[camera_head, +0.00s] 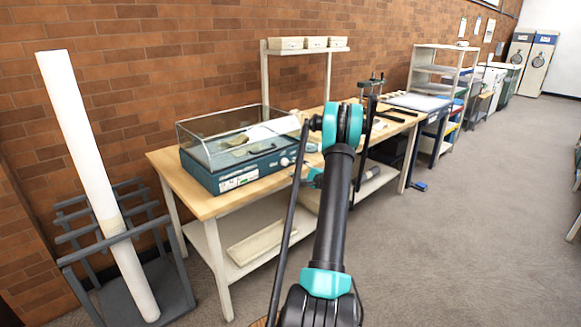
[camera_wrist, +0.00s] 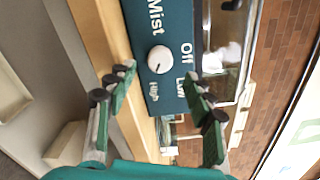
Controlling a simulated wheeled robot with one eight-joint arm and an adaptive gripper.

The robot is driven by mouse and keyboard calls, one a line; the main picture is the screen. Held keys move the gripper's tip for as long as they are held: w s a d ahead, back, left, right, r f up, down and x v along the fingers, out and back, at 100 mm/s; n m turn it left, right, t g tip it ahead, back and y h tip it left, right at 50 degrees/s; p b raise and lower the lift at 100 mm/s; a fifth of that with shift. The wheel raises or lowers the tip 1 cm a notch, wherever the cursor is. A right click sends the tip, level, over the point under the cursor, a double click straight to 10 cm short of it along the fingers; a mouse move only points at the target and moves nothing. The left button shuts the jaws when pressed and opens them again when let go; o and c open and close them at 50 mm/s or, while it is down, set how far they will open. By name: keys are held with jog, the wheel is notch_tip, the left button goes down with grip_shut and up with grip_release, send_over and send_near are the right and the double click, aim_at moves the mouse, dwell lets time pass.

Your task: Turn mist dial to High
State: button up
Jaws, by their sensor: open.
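The mist dial (camera_wrist: 160,59) is a round white knob on the teal front panel (camera_wrist: 178,97) of a clear-lidded box. The wrist view shows the panel turned sideways, with the words Mist, Off, Low and High around the knob. I cannot tell surely which word the knob points at. My gripper (camera_wrist: 157,80) is open and empty, its two fingers on either side of the knob in the picture, apart from it. In the head view the dial (camera_head: 284,161) is small, on the box's (camera_head: 222,180) front, and my arm partly hides the gripper.
The box stands on a wooden-topped workbench (camera_head: 180,188) with a lower shelf along a brick wall. A grey rack (camera_head: 178,283) with a tall white roll (camera_head: 90,150) stands at left. Carpet floor at right is free.

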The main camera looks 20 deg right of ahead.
jog(key=shift+v, duration=1.45)
jog(key=s+a+r+n+g, duration=0.2)
jog(key=s+a+n+g, duration=0.25)
jog(key=s+a, duration=0.6)
jog(key=s+a+r+n+g, duration=0.2)
jog(key=s+a+n+g, duration=0.25)
jog(key=a, duration=1.05)
jog(key=s+f+n+g+h, duration=0.1)
jog(key=s+n+h, duration=0.1)
jog(key=s, duration=0.7)
jog(key=s+a+f+n+g+h, duration=0.1)
jog(key=s+n, duration=0.3)
jog(key=s, duration=0.6)
jog(key=s+a+f+n+g+h, duration=0.1)
jog(key=s+f+n+h, duration=0.2)
jog(key=s, duration=0.7)
jog(key=shift+f+g, duration=0.2)
jog(key=shift+g, duration=0.2)
